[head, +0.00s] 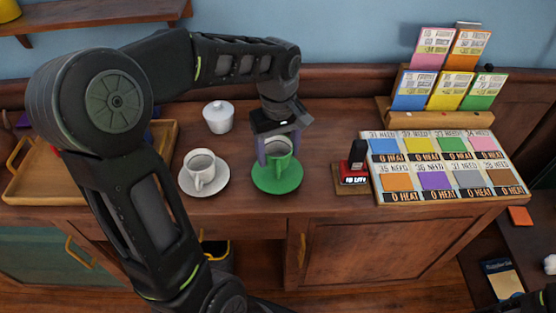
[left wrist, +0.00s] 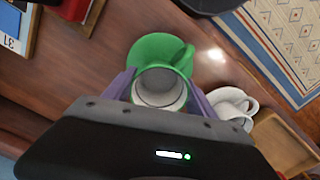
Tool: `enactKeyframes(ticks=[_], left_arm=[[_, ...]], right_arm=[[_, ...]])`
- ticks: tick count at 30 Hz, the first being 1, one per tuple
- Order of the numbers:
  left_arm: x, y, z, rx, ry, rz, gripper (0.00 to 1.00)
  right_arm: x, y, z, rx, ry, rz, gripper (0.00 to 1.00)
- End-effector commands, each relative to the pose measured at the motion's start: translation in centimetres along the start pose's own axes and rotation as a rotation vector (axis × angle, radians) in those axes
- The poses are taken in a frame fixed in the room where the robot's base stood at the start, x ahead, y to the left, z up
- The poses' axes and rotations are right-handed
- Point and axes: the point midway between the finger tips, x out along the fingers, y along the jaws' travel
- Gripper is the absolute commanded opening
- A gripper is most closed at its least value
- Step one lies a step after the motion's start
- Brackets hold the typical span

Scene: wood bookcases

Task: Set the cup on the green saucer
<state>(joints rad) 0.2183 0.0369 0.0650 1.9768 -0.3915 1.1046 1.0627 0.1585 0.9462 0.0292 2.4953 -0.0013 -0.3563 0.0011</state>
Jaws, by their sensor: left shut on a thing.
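A green cup (head: 281,161) with a pale inside is upright at the green saucer (head: 278,186), over its middle. I cannot tell whether the cup's base touches the saucer. My left gripper (head: 278,148) comes down from above and is shut on the cup, one finger on each side. The left wrist view looks down into the cup (left wrist: 160,90) between the purple fingers, with its handle to the upper right. The saucer (left wrist: 148,48) shows beyond the cup there. My right gripper's fingers are not in view.
A white cup (head: 201,165) on a white saucer (head: 217,184) stands close on the left. A lidded white pot (head: 219,117) is behind. A black-handled stamp (head: 356,158) and a card board (head: 445,165) are on the right. A wooden tray (head: 20,192) is at far left.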

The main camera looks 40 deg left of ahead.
Motion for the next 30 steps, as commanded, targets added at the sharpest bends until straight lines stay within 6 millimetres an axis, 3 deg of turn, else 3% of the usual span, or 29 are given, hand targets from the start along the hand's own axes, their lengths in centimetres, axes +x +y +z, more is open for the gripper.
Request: enactKeyframes(ticks=[4, 12, 24, 25, 30], left_arm=[[0.4, 0.0, 0.0, 0.000, 0.000, 0.000, 0.18], [3.6, 0.0, 0.0, 0.000, -0.001, 0.000, 0.18], [4.2, 0.0, 0.0, 0.000, 0.000, 0.001, 0.18], [4.0, 0.0, 0.0, 0.000, 0.000, 0.000, 0.68], [4.0, 0.0, 0.0, 0.000, 0.000, 0.000, 0.81]], right_arm=[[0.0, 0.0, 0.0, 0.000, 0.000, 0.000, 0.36], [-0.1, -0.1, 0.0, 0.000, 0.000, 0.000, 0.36], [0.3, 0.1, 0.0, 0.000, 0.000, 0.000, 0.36], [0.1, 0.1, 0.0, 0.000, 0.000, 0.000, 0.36], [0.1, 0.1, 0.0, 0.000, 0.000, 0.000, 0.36]])
